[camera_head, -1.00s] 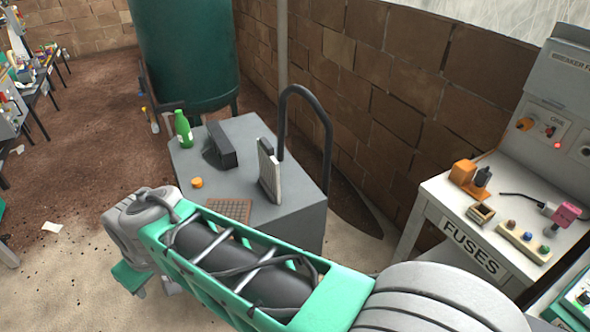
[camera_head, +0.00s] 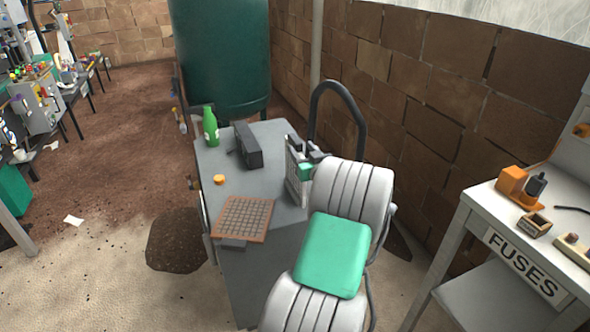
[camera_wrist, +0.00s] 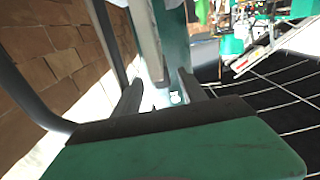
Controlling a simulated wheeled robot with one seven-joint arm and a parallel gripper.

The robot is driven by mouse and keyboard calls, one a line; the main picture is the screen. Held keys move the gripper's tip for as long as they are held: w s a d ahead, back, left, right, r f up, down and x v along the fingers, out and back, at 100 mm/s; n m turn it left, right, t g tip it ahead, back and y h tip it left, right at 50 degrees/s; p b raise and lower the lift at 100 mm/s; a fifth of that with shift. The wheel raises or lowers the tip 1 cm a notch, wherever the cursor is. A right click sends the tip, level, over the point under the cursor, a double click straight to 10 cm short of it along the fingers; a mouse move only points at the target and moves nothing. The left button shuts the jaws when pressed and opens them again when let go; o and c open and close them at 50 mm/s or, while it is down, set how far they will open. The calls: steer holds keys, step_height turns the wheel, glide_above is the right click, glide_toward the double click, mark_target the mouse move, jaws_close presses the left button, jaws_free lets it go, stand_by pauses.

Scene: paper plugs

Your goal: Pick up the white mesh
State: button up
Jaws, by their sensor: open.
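The white mesh (camera_head: 293,178) is a thin, pale upright panel standing on the grey table. In the camera_head view my gripper (camera_head: 306,150) is at its upper right side and covers part of it. The gripper is open, with its two dark fingers apart. In the camera_wrist view the fingers (camera_wrist: 163,90) point away past the green palm. A dark surface with a pale grid, which looks like the mesh (camera_wrist: 275,100), lies close on the right there. I cannot tell whether the mesh is between the fingers or beside them, or whether they touch.
On the grey table (camera_head: 262,255) are a green bottle (camera_head: 211,128), a dark block (camera_head: 247,146), an orange piece (camera_head: 219,179) and a brown grid tray (camera_head: 243,218). A black curved handle (camera_head: 362,120) rises behind the mesh. The FUSES bench (camera_head: 478,235) stands at right.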

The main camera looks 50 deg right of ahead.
steer(key=x, duration=0.4)
steer(key=shift+a, duration=0.15)
steer(key=shift+c, duration=0.6)
jaws_close()
stand_by(0.5)
